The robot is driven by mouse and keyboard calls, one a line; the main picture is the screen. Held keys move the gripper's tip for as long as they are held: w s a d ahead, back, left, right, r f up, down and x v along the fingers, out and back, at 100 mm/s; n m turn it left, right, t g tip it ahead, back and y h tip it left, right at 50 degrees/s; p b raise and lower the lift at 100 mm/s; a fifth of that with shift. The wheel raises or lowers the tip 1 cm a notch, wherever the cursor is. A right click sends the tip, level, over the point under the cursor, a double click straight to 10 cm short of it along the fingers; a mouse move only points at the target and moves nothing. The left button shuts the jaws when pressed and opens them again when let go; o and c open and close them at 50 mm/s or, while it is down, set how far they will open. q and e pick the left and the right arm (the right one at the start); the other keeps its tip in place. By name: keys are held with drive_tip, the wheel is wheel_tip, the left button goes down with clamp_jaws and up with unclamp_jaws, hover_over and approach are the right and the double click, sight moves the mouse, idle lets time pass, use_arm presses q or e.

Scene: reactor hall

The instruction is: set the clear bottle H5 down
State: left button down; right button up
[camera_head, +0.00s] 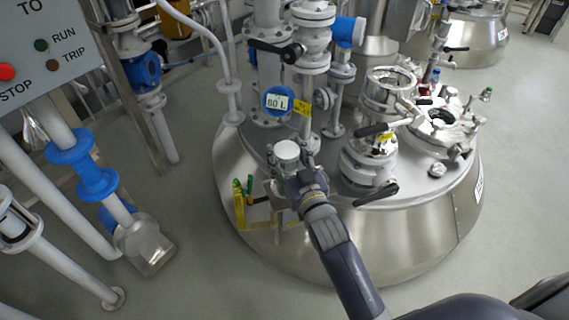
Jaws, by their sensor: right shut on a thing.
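My right gripper (288,172) reaches in from the lower right and is shut on a small bottle, which I take to be the clear bottle H5 (287,151). Its round whitish top shows above the fingers, and it looks roughly upright. The gripper hides most of its body, and I cannot read a label. The gripper is at the near left edge of the steel reactor lid (330,180). I cannot tell whether the bottle touches anything below. My left gripper is not in view.
A yellow bracket (240,213) with green-tipped items stands left of the gripper, at the vessel's side. A round blue gauge (277,101) and pipes rise close behind. A steel valve (370,155) with black handles stands to the right. A STOP/RUN panel (45,50) is at upper left.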

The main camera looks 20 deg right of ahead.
drive_tip(key=shift+w+a+f, duration=0.15)
drive_tip(key=shift+w, duration=0.4)
wheel_tip(320, 180, down, 3)
drive_tip(key=shift+f+b, duration=0.2)
drive_tip(key=shift+b, duration=0.6)
drive_tip(key=shift+r, duration=0.1)
drive_tip(key=o, duration=1.6)
drive_tip(key=shift+f, duration=0.2)
drive_tip(key=shift+c, duration=0.2)
